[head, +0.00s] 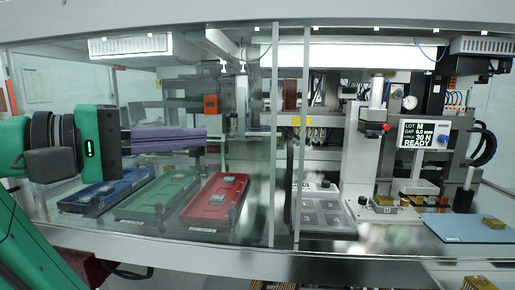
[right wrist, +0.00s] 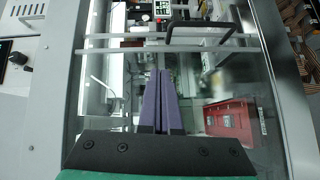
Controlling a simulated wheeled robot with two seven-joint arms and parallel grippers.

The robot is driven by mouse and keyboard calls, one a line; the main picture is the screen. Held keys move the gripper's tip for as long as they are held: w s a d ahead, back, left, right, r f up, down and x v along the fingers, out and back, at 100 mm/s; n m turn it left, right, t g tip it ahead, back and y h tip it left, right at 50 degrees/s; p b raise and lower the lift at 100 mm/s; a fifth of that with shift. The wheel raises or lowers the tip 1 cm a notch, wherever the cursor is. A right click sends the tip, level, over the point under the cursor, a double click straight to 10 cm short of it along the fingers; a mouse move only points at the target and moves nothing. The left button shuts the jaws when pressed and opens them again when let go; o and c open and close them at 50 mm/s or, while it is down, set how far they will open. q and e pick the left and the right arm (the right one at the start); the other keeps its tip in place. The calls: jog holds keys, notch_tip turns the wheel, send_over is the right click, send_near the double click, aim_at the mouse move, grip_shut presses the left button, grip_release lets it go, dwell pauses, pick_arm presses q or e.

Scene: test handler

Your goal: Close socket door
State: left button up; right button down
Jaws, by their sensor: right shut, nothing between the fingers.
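A clear sliding panel, which looks like the door, has a pale upright edge post (head: 273,130) in the head view. A second post (head: 302,130) stands just right of it. The right wrist view shows both posts as pale bars (right wrist: 120,49) and a dark bow-shaped handle (right wrist: 205,25) near them. My right gripper (head: 205,138) has its purple fingers together, empty, pointing right at the left of the posts; it also shows in the right wrist view (right wrist: 165,75). It is apart from the posts. My left gripper is not in view. Right of the posts the front looks open.
Blue (head: 98,192), green (head: 157,197) and red (head: 215,201) trays lie behind the clear panel. Right of the posts stand a numbered tray (head: 325,218), a white press (head: 360,160), a READY display (head: 425,134) and a blue mat (head: 465,228) with a brass block (head: 494,222).

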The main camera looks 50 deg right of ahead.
jog(key=shift+y, duration=0.3)
jog(key=b+x, duration=0.3)
jog(key=x, duration=0.6)
jog(key=shift+f, duration=0.15)
jog(key=s+d, duration=0.1)
jog(key=s+d+f, duration=0.1)
jog(key=s+d, duration=0.1)
jog(key=shift+s, duration=0.25)
jog(key=shift+d+f, duration=0.1)
jog(key=shift+d, duration=0.1)
